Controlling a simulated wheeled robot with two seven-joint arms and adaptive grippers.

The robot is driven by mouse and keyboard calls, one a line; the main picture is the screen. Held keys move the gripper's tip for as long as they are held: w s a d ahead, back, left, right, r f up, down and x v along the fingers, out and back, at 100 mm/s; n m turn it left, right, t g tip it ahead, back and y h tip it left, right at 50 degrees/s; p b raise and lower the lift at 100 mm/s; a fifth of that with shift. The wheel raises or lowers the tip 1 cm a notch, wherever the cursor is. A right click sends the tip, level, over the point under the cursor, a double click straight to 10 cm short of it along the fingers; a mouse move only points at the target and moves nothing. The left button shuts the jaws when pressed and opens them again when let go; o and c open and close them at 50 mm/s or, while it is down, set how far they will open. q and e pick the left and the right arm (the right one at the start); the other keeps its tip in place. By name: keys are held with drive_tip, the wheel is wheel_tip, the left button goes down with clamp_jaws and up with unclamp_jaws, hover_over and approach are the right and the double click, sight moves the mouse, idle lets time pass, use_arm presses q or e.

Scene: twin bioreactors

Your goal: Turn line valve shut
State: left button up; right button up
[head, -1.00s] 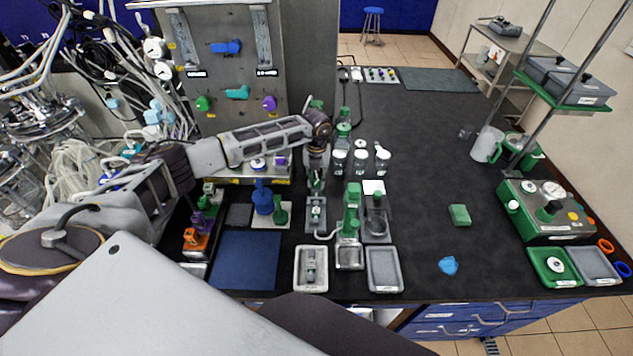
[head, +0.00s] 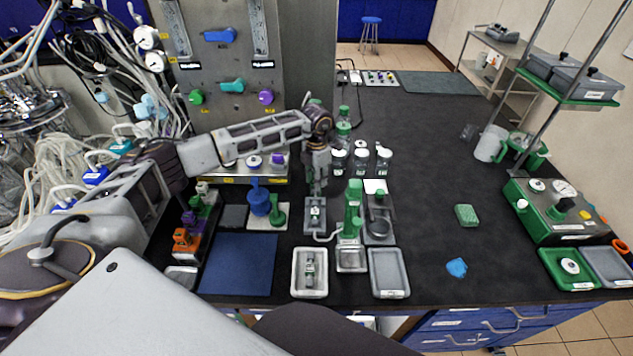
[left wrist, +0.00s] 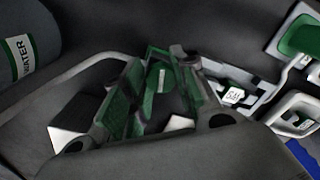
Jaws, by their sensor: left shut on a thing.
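My left gripper (head: 316,190) points down just above a small grey stand (head: 315,222) near the bench middle. In the left wrist view its fingers (left wrist: 158,95) are shut on a dark green part (left wrist: 157,80) with a small pale label. I take this part to be the line valve's handle, but the fingers hide most of it, and I cannot tell its angle. My right gripper is not in view.
A green-topped apparatus (head: 351,215) stands close right of the gripper. Several capped bottles (head: 361,162) stand behind it. A panel with coloured valves (head: 232,86) rises at the back left. The bench's right middle is mostly clear.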

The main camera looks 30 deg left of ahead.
use_arm(q)
drive_tip(key=shift+m+b, duration=0.45)
drive_tip(key=shift+m, duration=0.75)
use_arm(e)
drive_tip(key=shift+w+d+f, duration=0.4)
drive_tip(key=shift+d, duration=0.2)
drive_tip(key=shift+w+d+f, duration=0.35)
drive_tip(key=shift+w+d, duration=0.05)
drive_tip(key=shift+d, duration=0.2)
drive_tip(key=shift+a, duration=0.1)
